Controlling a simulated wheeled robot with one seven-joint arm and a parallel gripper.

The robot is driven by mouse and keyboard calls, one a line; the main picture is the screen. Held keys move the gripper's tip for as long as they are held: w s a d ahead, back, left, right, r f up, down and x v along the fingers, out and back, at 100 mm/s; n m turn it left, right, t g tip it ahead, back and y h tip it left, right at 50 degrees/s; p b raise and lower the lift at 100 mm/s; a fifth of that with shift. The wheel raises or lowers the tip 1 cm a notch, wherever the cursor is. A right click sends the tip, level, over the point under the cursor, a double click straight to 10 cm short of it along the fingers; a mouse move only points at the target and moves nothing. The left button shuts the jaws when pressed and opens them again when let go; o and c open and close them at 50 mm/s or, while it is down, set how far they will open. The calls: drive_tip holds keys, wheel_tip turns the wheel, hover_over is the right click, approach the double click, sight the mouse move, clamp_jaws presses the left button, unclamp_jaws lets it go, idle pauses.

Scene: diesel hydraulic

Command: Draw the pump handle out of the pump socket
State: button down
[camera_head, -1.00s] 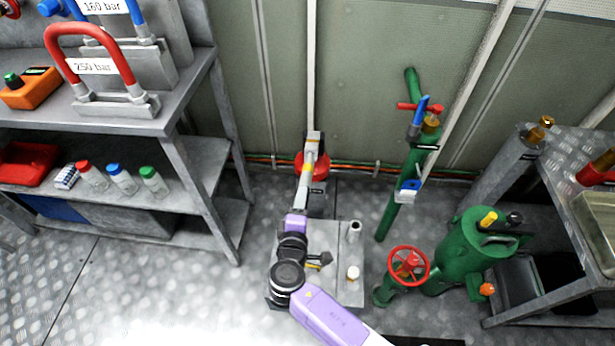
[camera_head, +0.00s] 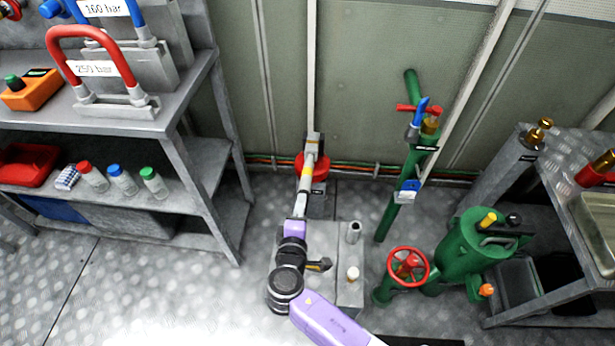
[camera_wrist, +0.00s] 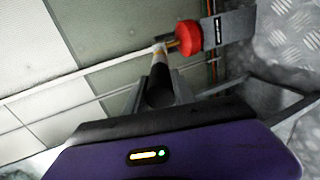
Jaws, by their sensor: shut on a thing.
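The pump handle (camera_head: 303,192) is a long pale bar with a yellow band, at the centre of the head view. In the wrist view the handle (camera_wrist: 160,82) has a dark grip and a white-and-yellow far part. My gripper (camera_wrist: 157,98) is shut on its dark near end. The far end reaches toward a red round part (camera_wrist: 188,38) on a grey post, also seen in the head view (camera_head: 322,166). I cannot tell where the bar ends or whether it still sits in the pump socket. The socket is not clearly visible.
A grey tank (camera_head: 347,290) with a short pipe and pale cap stands beside my arm. A green pipe (camera_head: 386,219), red handwheel (camera_head: 408,267) and green vessel (camera_head: 462,255) stand to the right. A shelf rack (camera_head: 182,160) stands left, with open floor between.

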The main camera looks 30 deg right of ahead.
drive_tip(key=shift+p+v, duration=1)
drive_tip(key=shift+v, duration=1.95)
drive_tip(key=shift+s+a+r, duration=0.15)
drive_tip(key=shift+s+a, duration=0.1)
drive_tip(key=shift+p+v, duration=0.45)
drive_tip(key=shift+v, duration=0.65)
